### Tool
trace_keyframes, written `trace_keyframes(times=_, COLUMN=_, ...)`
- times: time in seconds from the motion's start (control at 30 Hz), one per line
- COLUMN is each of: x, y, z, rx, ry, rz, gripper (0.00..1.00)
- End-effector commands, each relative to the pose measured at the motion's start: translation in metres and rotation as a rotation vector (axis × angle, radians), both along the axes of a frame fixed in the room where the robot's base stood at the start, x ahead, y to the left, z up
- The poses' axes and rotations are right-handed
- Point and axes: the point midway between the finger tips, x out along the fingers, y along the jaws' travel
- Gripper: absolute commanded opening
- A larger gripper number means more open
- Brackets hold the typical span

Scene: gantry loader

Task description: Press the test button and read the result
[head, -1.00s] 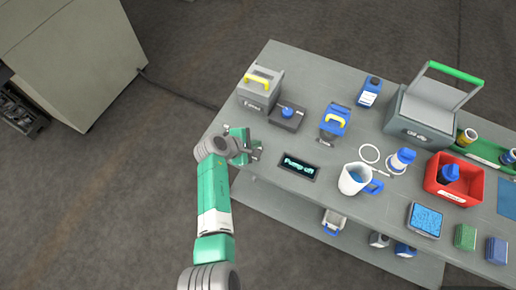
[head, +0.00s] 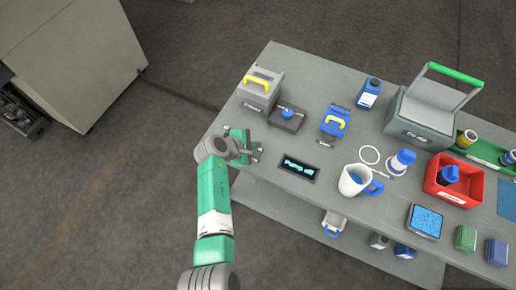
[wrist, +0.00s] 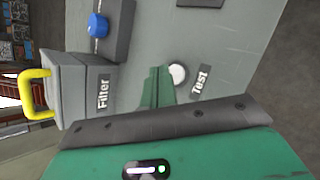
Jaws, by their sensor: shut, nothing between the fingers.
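The test button is a white round button (wrist: 177,75) on the grey bench, next to a dark "Test" label (wrist: 200,82) in the wrist view. My gripper (wrist: 158,76) is shut and empty. Its green fingertips appear just left of the button there; I cannot tell whether they touch it. In the head view my gripper (head: 255,152) is over the bench's left front edge and the button cannot be made out. A dark display (head: 299,168) to its right reads "Pump off".
A grey filter box (head: 257,97) with a yellow handle and a dark block with a blue knob (head: 287,113) stand behind my gripper. A blue device (head: 334,122), a white jug (head: 352,181) and a red bin (head: 453,184) stand farther right on the bench (head: 310,80).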

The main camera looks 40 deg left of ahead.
Motion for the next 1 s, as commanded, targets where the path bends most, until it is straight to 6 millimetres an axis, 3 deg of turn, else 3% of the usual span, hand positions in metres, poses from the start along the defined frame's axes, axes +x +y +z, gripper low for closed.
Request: trace_keyframes(times=1.0, x=0.0001, y=0.0, z=-0.009, rx=0.0, ry=0.0, rz=0.0, gripper=0.0)
